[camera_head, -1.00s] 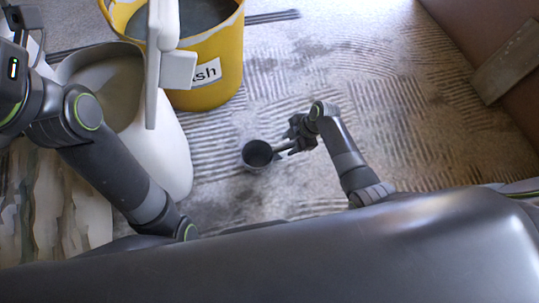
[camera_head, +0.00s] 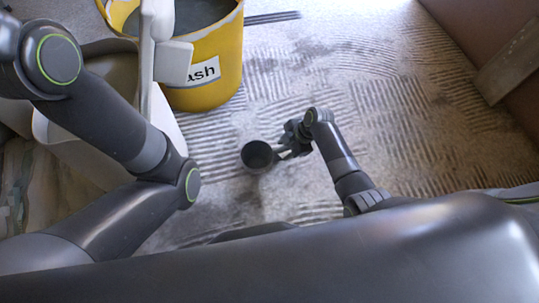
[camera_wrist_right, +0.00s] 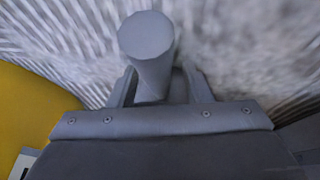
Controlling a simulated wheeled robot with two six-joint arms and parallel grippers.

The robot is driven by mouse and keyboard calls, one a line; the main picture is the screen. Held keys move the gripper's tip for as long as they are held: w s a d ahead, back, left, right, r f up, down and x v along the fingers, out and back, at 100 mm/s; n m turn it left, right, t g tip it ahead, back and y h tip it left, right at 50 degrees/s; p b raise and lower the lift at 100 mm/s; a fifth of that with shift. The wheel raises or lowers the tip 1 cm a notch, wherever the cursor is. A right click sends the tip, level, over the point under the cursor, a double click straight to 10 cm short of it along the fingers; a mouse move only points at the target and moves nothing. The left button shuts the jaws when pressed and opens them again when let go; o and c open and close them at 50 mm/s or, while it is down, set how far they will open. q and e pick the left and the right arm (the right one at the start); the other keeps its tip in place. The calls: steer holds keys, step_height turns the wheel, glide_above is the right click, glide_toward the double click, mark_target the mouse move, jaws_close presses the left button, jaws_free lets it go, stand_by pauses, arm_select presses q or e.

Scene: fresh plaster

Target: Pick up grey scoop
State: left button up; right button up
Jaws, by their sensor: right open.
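The grey scoop (camera_head: 258,156) has a round, dark cup that shows in the head view on the striped floor, left of my right gripper (camera_head: 295,140). Its short handle points toward that gripper.
A yellow bucket (camera_head: 224,80) with a partly hidden label stands at the upper left. A white container (camera_head: 165,120) is beside it, partly behind my left arm. A white upright bar (camera_head: 150,60) stands before them. A brown slab (camera_head: 500,35) edges the upper right.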

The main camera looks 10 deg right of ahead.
steer(key=shift+c, duration=0.4)
jaws_close()
steer(key=shift+r, duration=0.15)
